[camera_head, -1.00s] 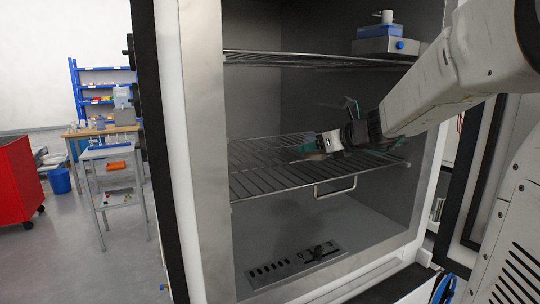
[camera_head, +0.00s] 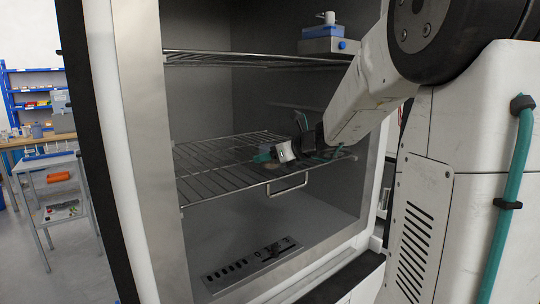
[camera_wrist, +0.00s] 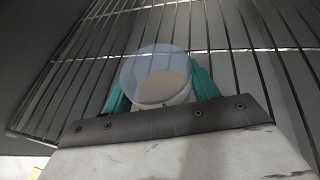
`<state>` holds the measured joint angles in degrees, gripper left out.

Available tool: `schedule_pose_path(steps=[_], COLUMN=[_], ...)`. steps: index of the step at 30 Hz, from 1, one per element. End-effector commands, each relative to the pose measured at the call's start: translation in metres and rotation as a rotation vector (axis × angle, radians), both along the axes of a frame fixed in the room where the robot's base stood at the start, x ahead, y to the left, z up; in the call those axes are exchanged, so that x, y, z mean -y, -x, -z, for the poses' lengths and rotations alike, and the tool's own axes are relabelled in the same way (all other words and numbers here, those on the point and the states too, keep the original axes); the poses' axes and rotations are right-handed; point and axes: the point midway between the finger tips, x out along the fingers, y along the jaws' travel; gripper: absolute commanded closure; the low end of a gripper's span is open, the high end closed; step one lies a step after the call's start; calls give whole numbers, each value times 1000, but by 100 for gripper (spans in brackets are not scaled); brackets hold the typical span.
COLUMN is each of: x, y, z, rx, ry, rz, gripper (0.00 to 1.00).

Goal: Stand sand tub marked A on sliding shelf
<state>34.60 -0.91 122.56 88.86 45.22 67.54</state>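The sand tub (camera_wrist: 160,88) is a clear round tub with pale sand in it. In the wrist view it sits between the two teal fingers of my gripper (camera_wrist: 160,98), which press close on both its sides. The mark A does not show. The sliding shelf (camera_head: 215,181) is the middle wire rack with a bar handle (camera_head: 288,187) in front. In the head view my gripper (camera_head: 270,154) is over this rack, and the tub is hard to make out there. I cannot tell if the tub's base touches the wires.
An upper wire rack (camera_head: 215,58) holds a blue-and-grey device (camera_head: 328,38) at right. The cabinet's metal side wall (camera_head: 147,110) stands left of my arm. A vented panel (camera_head: 252,264) lies on the cabinet floor. The rest of the middle rack looks clear.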

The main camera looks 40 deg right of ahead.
Motion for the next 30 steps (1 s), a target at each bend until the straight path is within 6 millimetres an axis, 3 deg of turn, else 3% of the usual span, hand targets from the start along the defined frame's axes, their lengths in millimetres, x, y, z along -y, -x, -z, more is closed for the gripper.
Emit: schedule_pose_path(steps=[1, 2, 14, 30], x=[0, 0, 2, 27], y=[0, 0, 4, 95], z=[0, 0, -5, -44], rx=[0, -1, 0, -1], ry=[0, 0, 0, 1], rz=[0, 0, 1, 3], gripper=[28, 20, 20, 20])
